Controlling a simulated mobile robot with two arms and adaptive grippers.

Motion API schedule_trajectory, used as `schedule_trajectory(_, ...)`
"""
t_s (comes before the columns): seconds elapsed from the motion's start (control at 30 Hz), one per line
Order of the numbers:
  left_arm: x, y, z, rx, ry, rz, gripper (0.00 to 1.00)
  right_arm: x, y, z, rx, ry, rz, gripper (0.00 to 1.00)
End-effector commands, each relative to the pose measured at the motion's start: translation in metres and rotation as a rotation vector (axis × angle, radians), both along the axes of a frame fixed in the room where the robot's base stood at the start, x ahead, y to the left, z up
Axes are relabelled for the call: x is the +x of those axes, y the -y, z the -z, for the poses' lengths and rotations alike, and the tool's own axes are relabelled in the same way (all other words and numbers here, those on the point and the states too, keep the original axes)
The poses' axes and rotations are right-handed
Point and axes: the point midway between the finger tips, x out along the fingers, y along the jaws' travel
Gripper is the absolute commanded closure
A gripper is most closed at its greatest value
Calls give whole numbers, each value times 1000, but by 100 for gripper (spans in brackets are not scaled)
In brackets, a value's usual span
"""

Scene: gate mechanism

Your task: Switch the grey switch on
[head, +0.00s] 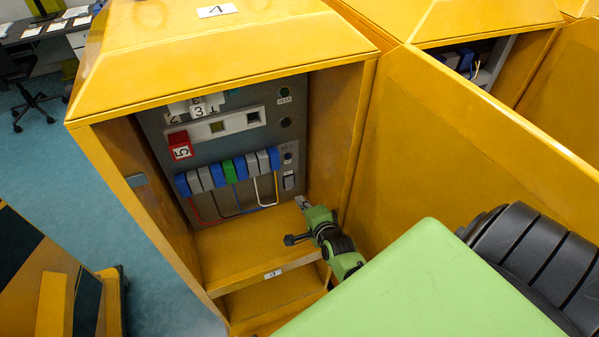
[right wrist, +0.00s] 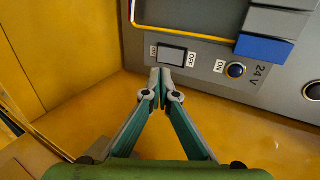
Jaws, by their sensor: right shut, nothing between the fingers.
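The grey switch (right wrist: 172,55) is a small rectangular rocker on the grey panel, between an ON label (right wrist: 154,50) and an OFF label (right wrist: 192,60). It also shows at the lower right of the panel in the head view (head: 289,182). My right gripper (right wrist: 162,74) is shut and empty, its tips just beside the lower edge of the switch in the wrist view. I cannot tell whether they touch it. In the head view the right gripper (head: 302,202) is inside the cabinet, just below the switch. My left gripper is not in view.
The yellow cabinet (head: 215,50) stands open, with its side wall close right of my gripper. The panel holds blue, grey and green modules (head: 229,170), wires and a red block (head: 180,146). A blue button (right wrist: 236,70) sits beside the switch. The open door (head: 450,140) is at right.

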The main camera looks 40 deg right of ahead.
Motion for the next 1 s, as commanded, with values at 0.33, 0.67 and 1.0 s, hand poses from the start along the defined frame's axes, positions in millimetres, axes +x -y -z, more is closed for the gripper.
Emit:
schedule_trajectory(0.33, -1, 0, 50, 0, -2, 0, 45, 46, 11, 27, 0, 2, 0, 100)
schedule_trajectory(0.67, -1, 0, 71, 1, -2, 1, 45, 71, 17, 36, 0, 0, 0, 100)
schedule_trajectory(1.0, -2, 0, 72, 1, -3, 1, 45, 74, 18, 35, 0, 0, 0, 100)
